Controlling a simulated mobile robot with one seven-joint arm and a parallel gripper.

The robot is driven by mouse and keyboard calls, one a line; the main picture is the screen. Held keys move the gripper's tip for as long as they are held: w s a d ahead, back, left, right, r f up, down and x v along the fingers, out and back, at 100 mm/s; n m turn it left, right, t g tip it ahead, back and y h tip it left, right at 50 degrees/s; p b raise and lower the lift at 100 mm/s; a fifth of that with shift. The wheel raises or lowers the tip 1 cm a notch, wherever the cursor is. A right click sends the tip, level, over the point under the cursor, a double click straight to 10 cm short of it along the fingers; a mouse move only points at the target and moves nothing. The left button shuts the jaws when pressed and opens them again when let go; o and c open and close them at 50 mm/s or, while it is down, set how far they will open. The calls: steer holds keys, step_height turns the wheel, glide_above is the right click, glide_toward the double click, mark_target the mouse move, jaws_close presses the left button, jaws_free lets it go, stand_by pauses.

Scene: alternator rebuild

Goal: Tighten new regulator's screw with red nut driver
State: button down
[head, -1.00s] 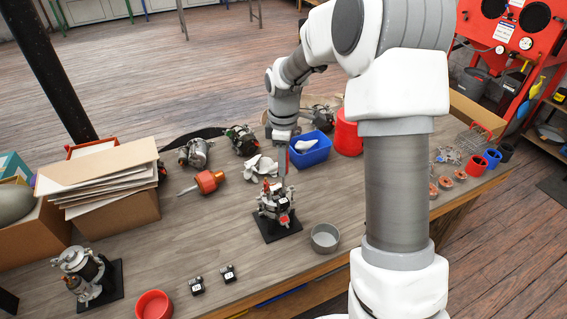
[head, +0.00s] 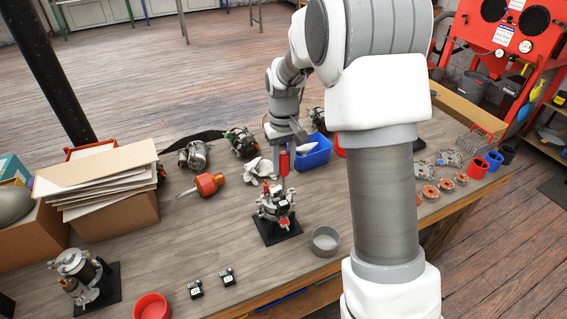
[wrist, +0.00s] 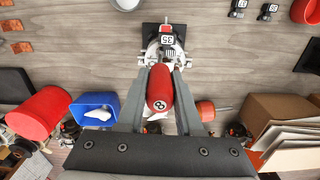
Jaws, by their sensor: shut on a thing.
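My gripper (head: 283,165) is shut on the red nut driver (wrist: 159,90), which has a rounded red handle with an "8" on its end. In the head view the driver (head: 284,162) hangs upright above the alternator (head: 272,203) on its black stand (head: 270,234). In the wrist view the alternator shows just beyond the handle, with a dark numbered block (wrist: 167,40), perhaps the regulator, on it. The handle and fingers hide the driver's tip and the screw, so I cannot tell whether they touch.
A grey bowl (head: 325,241) stands to the right of the stand, and a blue bin (head: 314,155) behind it. An orange-red tool (head: 207,184) lies to the left. Two small black blocks (head: 227,277) and a red bowl (head: 152,306) are at the front. A second alternator (head: 80,270) stands front left.

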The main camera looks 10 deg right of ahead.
steer(key=m, duration=0.5)
steer(key=m+p, duration=0.1)
steer(key=m, duration=0.5)
steer(key=shift+r+p, duration=0.1)
steer(key=shift+p, duration=0.3)
steer(key=m+p, duration=0.1)
steer(key=m, duration=0.3)
steer(key=shift+m+p, duration=0.55)
steer(key=shift+m, duration=0.95)
